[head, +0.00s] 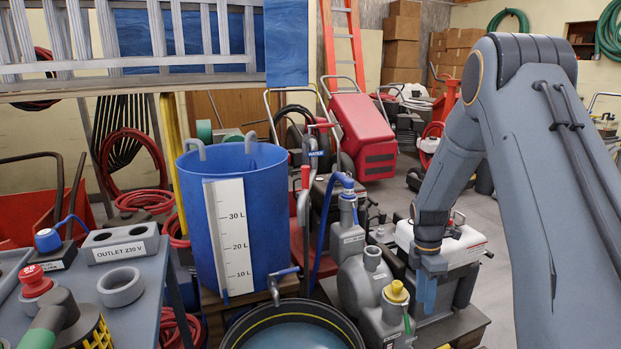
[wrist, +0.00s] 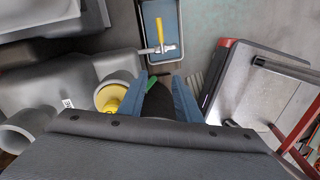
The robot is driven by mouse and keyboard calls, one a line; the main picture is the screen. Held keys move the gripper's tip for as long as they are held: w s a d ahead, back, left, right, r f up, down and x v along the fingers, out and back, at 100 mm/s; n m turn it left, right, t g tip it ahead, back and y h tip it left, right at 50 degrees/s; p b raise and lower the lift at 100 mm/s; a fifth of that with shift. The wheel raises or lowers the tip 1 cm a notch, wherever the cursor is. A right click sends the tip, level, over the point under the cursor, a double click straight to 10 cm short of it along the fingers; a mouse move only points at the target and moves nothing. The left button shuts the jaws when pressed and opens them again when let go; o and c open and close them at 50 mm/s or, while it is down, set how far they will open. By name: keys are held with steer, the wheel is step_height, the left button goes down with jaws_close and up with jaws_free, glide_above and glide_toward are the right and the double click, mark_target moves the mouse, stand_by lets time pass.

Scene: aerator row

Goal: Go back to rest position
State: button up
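My gripper (head: 427,292) hangs low at the end of my arm, pointing down, just right of a grey pump body (head: 381,325) with a yellow cap (head: 397,291). In the wrist view my gripper (wrist: 163,82) has its two blue fingers apart. A dark rounded part and a small green tip (wrist: 152,83) show between them; whether a finger touches either is unclear. The yellow cap (wrist: 112,97) lies left of the fingers. A green lever (head: 407,322) on the pump stands just left of the fingertips in the head view.
A blue water bucket (head: 255,235) with a litre scale stands above a dark round tub (head: 292,335). A white-topped machine (head: 455,245) is close behind my gripper. A grey table (head: 135,275) is at left. A yellow-handled valve (wrist: 160,35) lies in a tray ahead.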

steer(key=s+a+r+m, duration=0.4)
steer(key=s+a+r, duration=0.1)
steer(key=a+r, duration=0.25)
steer(key=s+a+r+m, duration=0.3)
steer(key=s+a+r, duration=0.35)
steer(key=r, duration=0.25)
steer(key=s+a+r+m+t+y, duration=0.1)
steer(key=s+a+r+m, duration=0.25)
steer(key=s, duration=0.55)
steer(key=s+a+r+m+t, duration=0.1)
steer(key=s+a+r+m, duration=0.3)
steer(key=s, duration=0.6)
steer(key=d+r+m+p, duration=0.4)
steer(key=d+r+p, duration=0.4)
steer(key=p, duration=1.1)
steer(key=shift+d+r, duration=0.35)
steer(key=shift+r, duration=0.45)
